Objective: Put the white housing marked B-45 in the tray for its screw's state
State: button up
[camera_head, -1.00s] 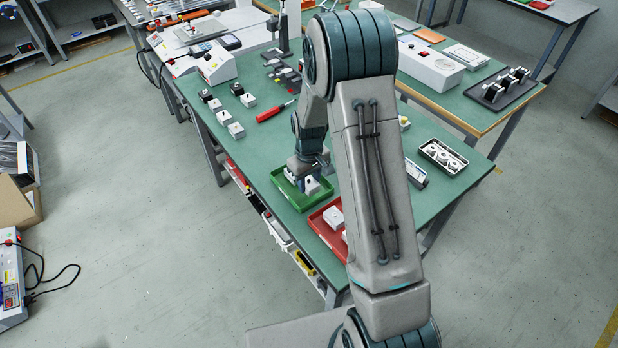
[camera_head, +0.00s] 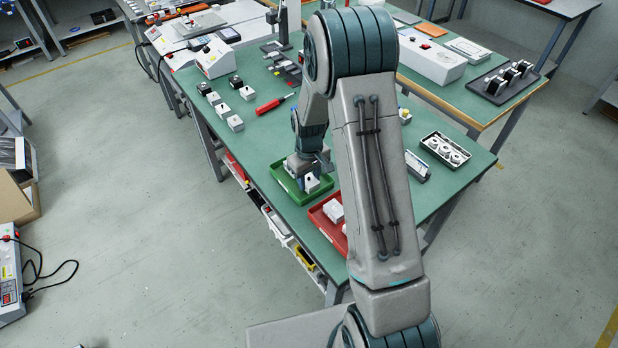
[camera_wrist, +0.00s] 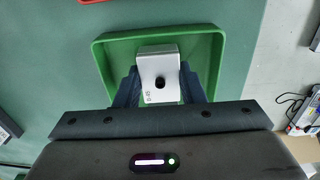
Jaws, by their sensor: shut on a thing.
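The white housing (camera_wrist: 160,66) is between my gripper's fingers in the wrist view, with a dark round spot on its face and small print near its lower left that looks like B-45. My gripper (camera_wrist: 158,84) is shut on it. The housing is over the green tray (camera_wrist: 218,60), inside its rim as seen from the wrist. Whether it touches the tray floor I cannot tell. In the head view my gripper (camera_head: 309,180) is low at the green tray (camera_head: 280,178). The red tray (camera_head: 323,231) stands beside it, nearer, with white housings in it.
Several housings (camera_head: 235,123) stand at the table's left edge near a red screwdriver (camera_head: 270,107). A black-rimmed tray of white parts (camera_head: 445,150) is at the right. My arm hides the table's middle. Some green tabletop (camera_head: 250,145) is clear left of the green tray.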

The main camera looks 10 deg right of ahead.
aim_at(309, 179)
jog(key=shift+f, duration=0.1)
jog(key=o, duration=1.2)
jog(key=shift+c, duration=0.2)
notch_tip(309, 179, up, 14)
